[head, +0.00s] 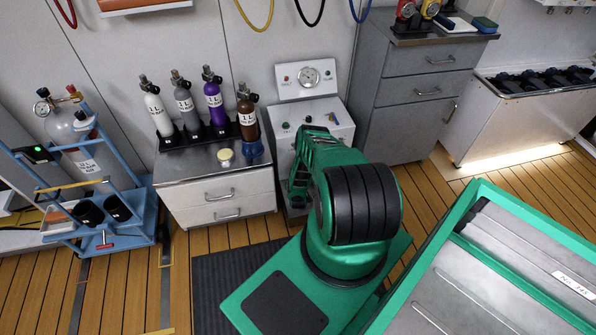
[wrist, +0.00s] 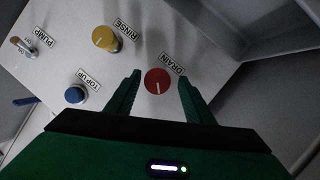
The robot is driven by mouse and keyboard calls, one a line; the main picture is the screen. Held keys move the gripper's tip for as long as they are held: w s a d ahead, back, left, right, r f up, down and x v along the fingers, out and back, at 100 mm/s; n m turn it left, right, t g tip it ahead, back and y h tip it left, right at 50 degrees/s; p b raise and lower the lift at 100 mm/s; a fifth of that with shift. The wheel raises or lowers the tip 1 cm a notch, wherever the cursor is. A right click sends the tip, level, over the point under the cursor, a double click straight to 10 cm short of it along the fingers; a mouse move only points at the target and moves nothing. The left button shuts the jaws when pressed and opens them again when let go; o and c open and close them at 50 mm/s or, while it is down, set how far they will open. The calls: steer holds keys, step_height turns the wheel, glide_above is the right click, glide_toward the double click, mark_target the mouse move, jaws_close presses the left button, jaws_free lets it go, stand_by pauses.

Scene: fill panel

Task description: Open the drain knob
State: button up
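The red drain knob (wrist: 157,81), labelled DRAIN, is on the pale panel face in the wrist view. A white mark on it points to the lower edge of the picture. My gripper (wrist: 159,77) is open, with one green finger on each side of the knob and visible gaps to both. I cannot tell how far the fingertips are from the panel face. In the head view the fill panel (head: 317,109) stands between the cabinets, and my green arm covers its lower front. The drain knob and my fingertips cannot be made out there.
In the wrist view, a yellow RINSE knob (wrist: 106,39), a blue TOP UP knob (wrist: 75,95) and a PUMP switch (wrist: 24,46) share the panel. In the head view, a bottle cabinet (head: 215,191) stands left and a grey drawer cabinet (head: 415,95) right.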

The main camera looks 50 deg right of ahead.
steer(key=shift+s, duration=0.1)
steer(key=v, duration=1)
steer(key=shift+s+a, duration=0.15)
steer(key=shift+a, duration=0.1)
steer(key=shift+r, duration=0.15)
